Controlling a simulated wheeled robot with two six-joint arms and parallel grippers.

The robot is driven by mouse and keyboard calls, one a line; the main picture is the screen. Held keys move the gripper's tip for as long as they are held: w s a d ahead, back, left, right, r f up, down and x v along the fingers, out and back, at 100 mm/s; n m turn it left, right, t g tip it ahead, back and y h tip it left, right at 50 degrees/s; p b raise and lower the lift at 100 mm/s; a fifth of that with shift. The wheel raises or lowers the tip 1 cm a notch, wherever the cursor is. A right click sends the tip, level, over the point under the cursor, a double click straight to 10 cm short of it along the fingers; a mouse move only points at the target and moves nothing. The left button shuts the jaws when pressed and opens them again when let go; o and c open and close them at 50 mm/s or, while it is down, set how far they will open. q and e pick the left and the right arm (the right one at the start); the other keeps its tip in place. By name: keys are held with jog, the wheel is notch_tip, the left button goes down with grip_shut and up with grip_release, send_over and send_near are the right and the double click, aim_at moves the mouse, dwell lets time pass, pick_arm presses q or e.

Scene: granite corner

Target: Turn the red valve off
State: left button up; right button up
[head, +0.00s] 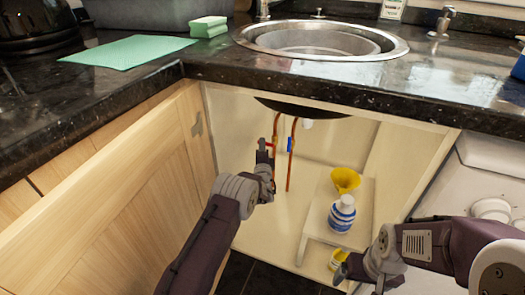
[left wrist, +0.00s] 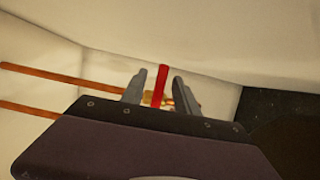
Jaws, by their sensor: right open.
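The red valve (head: 271,146) sits on a copper pipe inside the open cabinet under the sink, partly hidden by my left gripper in the head view. My left gripper (head: 263,150) is at the valve. In the left wrist view, the red valve's handle (left wrist: 162,85) stands upright between the two fingers of my left gripper (left wrist: 160,84), with a gap showing on each side. The fingers look open and apart from the handle. My right gripper (head: 345,271) is open and low at the right, near the cabinet's front.
A blue valve (head: 290,144) is on the neighbouring pipe. A shelf (head: 318,225) holds a yellow funnel (head: 345,179) and a blue-and-white bottle (head: 341,214). A yellow container (head: 338,258) stands below. The open cabinet door (head: 150,190) is left; the sink (head: 320,40) is above.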

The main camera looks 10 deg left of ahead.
pick_arm(q)
jog(key=p+v, duration=0.4)
jog(key=v, duration=0.4)
jog(key=shift+s+p, duration=0.35)
jog(key=shift+p, duration=0.05)
